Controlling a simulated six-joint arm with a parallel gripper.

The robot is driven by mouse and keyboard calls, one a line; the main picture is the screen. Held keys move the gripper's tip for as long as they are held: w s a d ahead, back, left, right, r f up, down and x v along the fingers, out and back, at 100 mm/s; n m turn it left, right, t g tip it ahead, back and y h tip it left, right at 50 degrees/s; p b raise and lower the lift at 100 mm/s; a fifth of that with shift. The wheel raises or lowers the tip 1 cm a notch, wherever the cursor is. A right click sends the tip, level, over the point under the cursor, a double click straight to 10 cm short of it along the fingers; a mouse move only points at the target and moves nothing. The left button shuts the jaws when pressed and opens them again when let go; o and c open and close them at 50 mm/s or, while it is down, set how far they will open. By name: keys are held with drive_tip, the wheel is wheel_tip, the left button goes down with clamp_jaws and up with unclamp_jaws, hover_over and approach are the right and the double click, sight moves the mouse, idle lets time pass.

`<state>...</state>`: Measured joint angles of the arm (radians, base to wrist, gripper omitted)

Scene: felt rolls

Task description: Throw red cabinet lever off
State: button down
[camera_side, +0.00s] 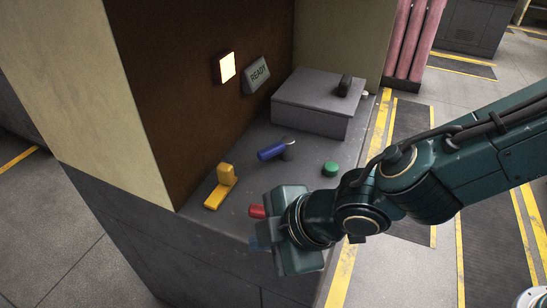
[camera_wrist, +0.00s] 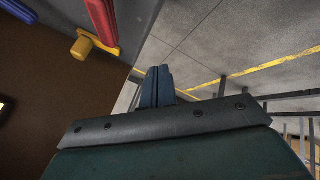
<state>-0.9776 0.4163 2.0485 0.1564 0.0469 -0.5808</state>
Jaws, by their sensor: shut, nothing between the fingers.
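The red lever (camera_side: 257,211) sticks out just past my gripper in the side view; its base is hidden behind the gripper. In the wrist view the red lever (camera_wrist: 101,20) shows at the top left, cut by the frame edge. In the side view my gripper (camera_side: 260,236) is at the cabinet's front edge, close to the red lever; contact cannot be told there.
A yellow lever (camera_side: 222,185), a blue lever (camera_side: 271,152) and a green button (camera_side: 331,169) are on the grey cabinet top (camera_side: 250,185). A grey box (camera_side: 310,103) stands behind them.

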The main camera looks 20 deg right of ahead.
drive_tip(key=shift+s+d+r, duration=0.1)
drive_tip(key=shift+s+r, duration=0.75)
drive_tip(key=shift+r, duration=0.3)
drive_tip(key=shift+s+d+r, duration=0.1)
drive_tip(key=shift+s+r, duration=0.75)
drive_tip(key=shift+r, duration=0.3)
drive_tip(key=shift+a, duration=0.1)
drive_tip(key=shift+w+a+r+n+g+h, duration=0.5)
drive_tip(key=shift+n+h, duration=0.55)
drive_tip(key=shift+n, duration=0.9)
drive_tip(key=shift+w+a+r+n+g+h, duration=0.35)
drive_tip(key=shift+w+n+g+h, duration=0.5)
drive_tip(key=shift+n, duration=1.15)
drive_tip(key=shift+w+a+r+n+g+h, duration=0.4)
drive_tip(key=shift+w+n+h, duration=0.25)
drive_tip(key=shift+n+h, duration=1)
drive_tip(key=shift+n+y, duration=0.3)
drive_tip(key=shift+y, duration=0.05)
drive_tip(key=shift+d+f, duration=0.1)
